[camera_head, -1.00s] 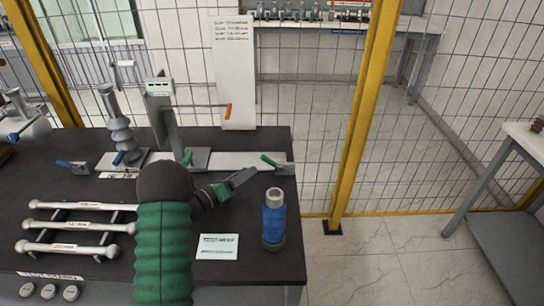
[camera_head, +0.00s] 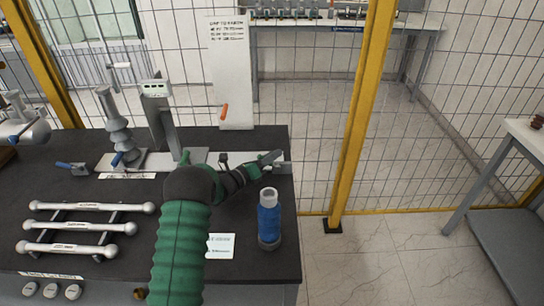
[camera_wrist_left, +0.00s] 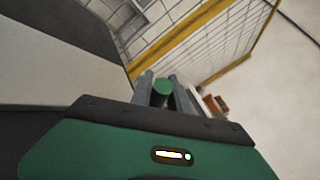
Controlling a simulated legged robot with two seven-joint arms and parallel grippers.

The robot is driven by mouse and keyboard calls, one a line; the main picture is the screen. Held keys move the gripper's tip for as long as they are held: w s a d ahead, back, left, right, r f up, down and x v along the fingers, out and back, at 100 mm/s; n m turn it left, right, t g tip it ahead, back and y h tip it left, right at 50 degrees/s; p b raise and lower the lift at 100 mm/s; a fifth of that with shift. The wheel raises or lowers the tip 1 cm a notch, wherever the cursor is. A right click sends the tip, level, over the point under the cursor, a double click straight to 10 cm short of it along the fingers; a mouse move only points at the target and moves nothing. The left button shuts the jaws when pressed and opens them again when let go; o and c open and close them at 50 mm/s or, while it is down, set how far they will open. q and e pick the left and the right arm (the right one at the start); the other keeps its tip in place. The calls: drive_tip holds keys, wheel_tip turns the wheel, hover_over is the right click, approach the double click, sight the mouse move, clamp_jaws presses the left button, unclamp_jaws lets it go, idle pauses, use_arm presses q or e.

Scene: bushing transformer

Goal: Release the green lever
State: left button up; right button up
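A green lever sits at the right end of the pale metal plate (camera_head: 283,168) on the dark bench. My left gripper (camera_head: 268,159) is at this lever and covers most of it in the head view. In the left wrist view, the round green end of the lever (camera_wrist_left: 163,87) lies between the two grey fingers of my left gripper (camera_wrist_left: 162,92). The gap looks narrow, and I cannot tell whether the fingers press on it. Another green lever (camera_head: 185,156) stands further left, partly behind my left arm. My right gripper is not in view.
A blue bottle-like part (camera_head: 269,220) stands just in front of my gripper. A ribbed grey insulator (camera_head: 117,128) and a grey post (camera_head: 160,115) stand at the back. Several white rods (camera_head: 80,227) lie at left. A mesh fence with a yellow post (camera_head: 355,120) is behind.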

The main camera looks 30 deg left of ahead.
use_arm(q)
drive_tip(key=shift+a+f, duration=0.1)
drive_tip(key=shift+a, duration=0.05)
clamp_jaws()
drive_tip(key=shift+a, duration=0.15)
idle(0.8)
